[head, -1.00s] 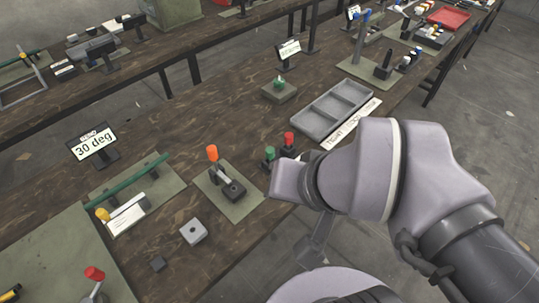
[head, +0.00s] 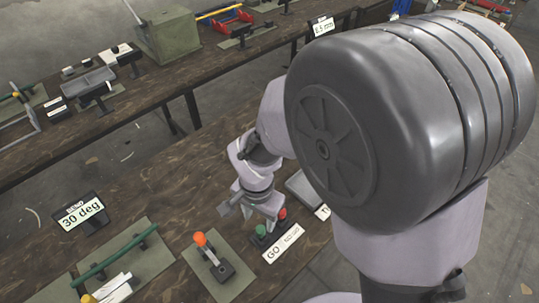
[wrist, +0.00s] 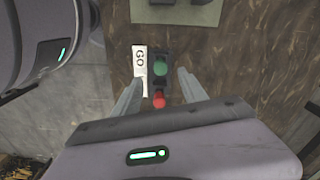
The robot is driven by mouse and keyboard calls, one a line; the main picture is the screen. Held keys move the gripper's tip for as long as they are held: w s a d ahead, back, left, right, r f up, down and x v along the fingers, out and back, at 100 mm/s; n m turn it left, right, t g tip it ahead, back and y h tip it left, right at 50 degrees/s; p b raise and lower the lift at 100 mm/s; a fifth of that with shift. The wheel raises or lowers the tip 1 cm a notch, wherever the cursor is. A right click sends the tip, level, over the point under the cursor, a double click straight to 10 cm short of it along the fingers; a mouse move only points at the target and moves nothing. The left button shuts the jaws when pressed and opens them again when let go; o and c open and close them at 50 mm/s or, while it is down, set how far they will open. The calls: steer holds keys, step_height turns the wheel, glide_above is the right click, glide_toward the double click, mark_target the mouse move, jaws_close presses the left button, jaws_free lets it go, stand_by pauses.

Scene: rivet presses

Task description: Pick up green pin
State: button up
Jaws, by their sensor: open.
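The green pin (head: 261,231) stands in a small dark block (head: 265,241), with a red pin (head: 282,213) beside it. In the wrist view the green pin (wrist: 160,67) shows from above, near the ends of the fingers, with the red pin (wrist: 158,100) nearer the palm. My gripper (wrist: 159,76) is open and empty, its two fingers apart on either side of the pins in that picture. In the head view my gripper (head: 244,208) hangs just behind and left of the pins. Its height above them is hard to judge.
A GO label (wrist: 140,70) lies beside the block. An orange-topped pin fixture (head: 201,239) stands left of it. A green rod (head: 115,252) lies on a fixture near the 30 deg sign (head: 83,214). A grey tray (head: 303,190) is partly hidden by my arm.

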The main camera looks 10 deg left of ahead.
mark_target(261, 229)
step_height(261, 229, down, 8)
steer(key=b, duration=0.2)
steer(key=shift+w+f+b, duration=0.15)
steer(key=shift+f+b, duration=0.05)
steer(key=shift+b, duration=0.15)
jaws_close()
